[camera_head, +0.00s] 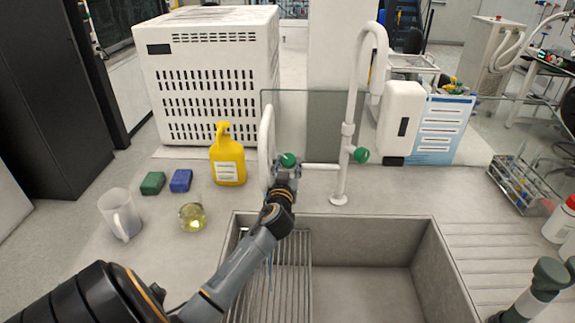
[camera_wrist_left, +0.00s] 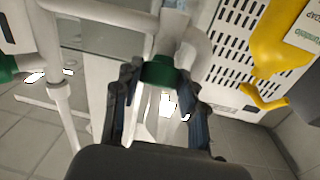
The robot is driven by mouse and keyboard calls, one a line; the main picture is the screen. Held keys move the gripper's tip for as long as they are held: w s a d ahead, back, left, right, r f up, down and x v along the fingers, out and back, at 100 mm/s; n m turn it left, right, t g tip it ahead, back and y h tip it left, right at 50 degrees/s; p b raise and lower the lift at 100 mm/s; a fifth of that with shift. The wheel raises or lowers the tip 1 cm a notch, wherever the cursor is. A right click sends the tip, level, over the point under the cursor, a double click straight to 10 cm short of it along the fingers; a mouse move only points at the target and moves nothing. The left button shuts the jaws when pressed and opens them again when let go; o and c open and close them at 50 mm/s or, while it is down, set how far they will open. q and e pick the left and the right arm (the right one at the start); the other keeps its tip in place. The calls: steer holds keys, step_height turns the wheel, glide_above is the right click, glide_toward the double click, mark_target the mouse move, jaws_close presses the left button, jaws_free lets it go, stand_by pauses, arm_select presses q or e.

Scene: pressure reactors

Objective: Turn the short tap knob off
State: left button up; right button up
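The short tap (camera_head: 266,140) is a white curved spout at the back left of the sink, with a round green knob (camera_head: 288,160). My left gripper (camera_head: 285,171) is at this knob, just in front of and below it in the head view. In the left wrist view the green knob (camera_wrist_left: 158,70) lies between the two dark fingertips (camera_wrist_left: 158,76), which appear to touch its sides. The tall tap (camera_head: 349,110) stands to the right with its own green knob (camera_head: 361,155), clear of the gripper. My right gripper is not in view.
The sink (camera_head: 400,222) has a wire rack (camera_head: 290,270) inside at the left. A yellow bottle (camera_head: 228,170), a flask (camera_head: 192,217), a clear jug (camera_head: 119,214) and two sponges (camera_head: 181,180) stand left of the taps. A tube rack (camera_head: 522,185) is at the right.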

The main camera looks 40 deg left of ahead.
arm_select(q)
steer(key=c, duration=0.5)
steer(key=shift+o, duration=0.2)
steer(key=shift+m, duration=0.3)
steer(key=m+h+p, duration=0.2)
steer(key=m+t+h+p, duration=0.1)
steer(key=m+h+p, duration=0.1)
steer(key=m+p, duration=0.1)
steer(key=a+m+h+p, duration=0.1)
steer(key=m+h+p, duration=0.1)
steer(key=h, duration=0.1)
steer(key=shift+s+r+m+t+p, duration=0.2)
steer(key=shift+r+m+t+p, duration=0.1)
steer(key=shift+r+m+p, duration=0.1)
steer(key=m+h+p, duration=0.1)
steer(key=m+h, duration=0.1)
steer(key=shift+a+f+m+p, duration=0.1)
steer(key=shift+m+p, duration=0.2)
steer(key=shift+p, duration=0.05)
steer(key=shift+f+m+g+h+p, duration=0.1)
steer(key=shift+m+g+h+p, duration=0.35)
steer(key=shift+m+h, duration=0.5)
steer(key=o, duration=1.1)
steer(key=shift+o, duration=0.2)
